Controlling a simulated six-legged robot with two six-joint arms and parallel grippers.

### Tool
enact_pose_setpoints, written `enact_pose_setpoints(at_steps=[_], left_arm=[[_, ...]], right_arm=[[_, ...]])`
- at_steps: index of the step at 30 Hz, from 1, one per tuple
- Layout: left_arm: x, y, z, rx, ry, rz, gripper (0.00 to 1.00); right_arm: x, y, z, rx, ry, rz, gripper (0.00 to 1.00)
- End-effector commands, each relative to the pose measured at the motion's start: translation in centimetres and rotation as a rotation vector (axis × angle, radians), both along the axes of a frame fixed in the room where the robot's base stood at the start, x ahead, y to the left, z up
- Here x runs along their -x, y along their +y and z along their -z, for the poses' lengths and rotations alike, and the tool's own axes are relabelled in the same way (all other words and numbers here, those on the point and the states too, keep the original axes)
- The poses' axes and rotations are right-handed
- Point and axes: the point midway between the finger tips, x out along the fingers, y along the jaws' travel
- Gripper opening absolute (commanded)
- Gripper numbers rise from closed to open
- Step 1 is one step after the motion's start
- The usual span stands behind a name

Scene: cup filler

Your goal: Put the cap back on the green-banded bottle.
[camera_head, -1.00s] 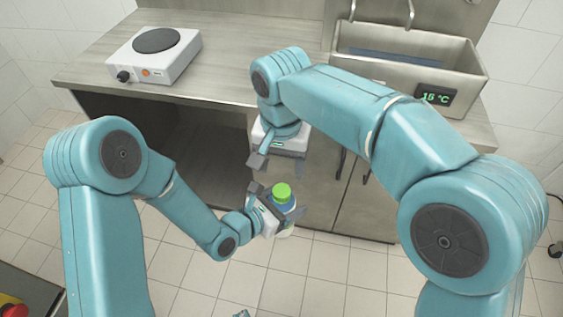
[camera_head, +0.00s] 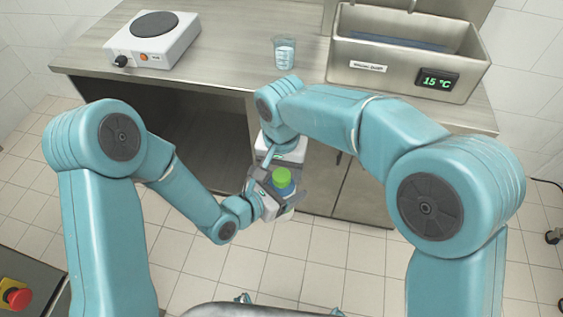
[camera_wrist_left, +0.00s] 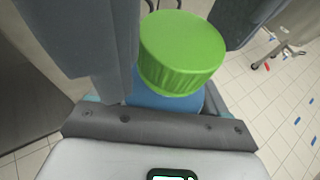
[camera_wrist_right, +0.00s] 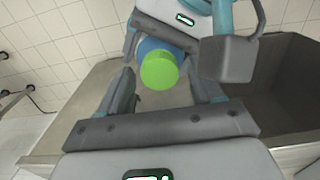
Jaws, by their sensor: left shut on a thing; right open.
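The bottle (camera_head: 286,191) is held upright or slightly tilted in front of the counter, and its blue upper part shows. A green cap (camera_head: 282,177) sits on its top. My left gripper (camera_head: 282,196) is shut on the bottle below the cap. In the left wrist view the cap (camera_wrist_left: 182,48) rests above the blue part (camera_wrist_left: 165,100), with dark right-gripper fingers close by. My right gripper (camera_wrist_right: 160,82) is open, its fingers to either side of the cap (camera_wrist_right: 159,70) in the right wrist view. Contact with the cap cannot be told. The bottle's lower part and any band are hidden.
A hot plate (camera_head: 153,38) stands at the counter's left. A glass beaker (camera_head: 284,53) with pale contents stands near the middle. A metal water bath (camera_head: 400,75) reading 15 °C is at the right. An emergency stop button (camera_head: 15,296) is at the lower left.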

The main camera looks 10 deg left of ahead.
Motion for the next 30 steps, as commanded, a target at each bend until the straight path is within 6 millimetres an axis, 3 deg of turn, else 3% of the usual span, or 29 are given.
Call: enact_pose_setpoints(at_steps=[7, 12, 13, 19, 23, 27, 28, 30], left_arm=[[-0.04, 0.0, -0.07, 0.0, -0.002, -0.001, 0.0], [-0.04, 0.0, -0.07, 0.001, -0.002, 0.0, 0.0], [-0.04, 0.0, -0.07, 0.001, -0.002, 0.0, 0.0], [-0.04, 0.0, -0.07, 0.001, -0.002, 0.0, 0.0], [-0.04, 0.0, -0.07, 0.0, -0.002, -0.001, 0.0], [-0.04, 0.0, -0.07, 0.001, -0.002, 0.0, 0.0], [-0.04, 0.0, -0.07, 0.001, -0.002, 0.0, 0.0], [-0.04, 0.0, -0.07, 0.001, -0.002, 0.0, 0.0]], right_arm=[[-0.01, 0.0, 0.04, 0.0, 0.0, 0.0, 0.66], [-0.02, 0.0, 0.03, 0.0, 0.0, 0.0, 0.1], [-0.02, 0.0, 0.02, 0.0, 0.0, 0.0, 0.07], [-0.01, 0.0, 0.01, -0.001, 0.0, 0.016, 0.06], [-0.02, 0.0, 0.02, -0.001, 0.0, 0.172, 0.06], [-0.02, 0.0, 0.02, -0.001, -0.001, 0.161, 0.06], [-0.02, 0.0, 0.02, -0.001, -0.001, 0.161, 0.49], [-0.02, 0.0, 0.02, -0.001, -0.001, 0.16, 0.71]])
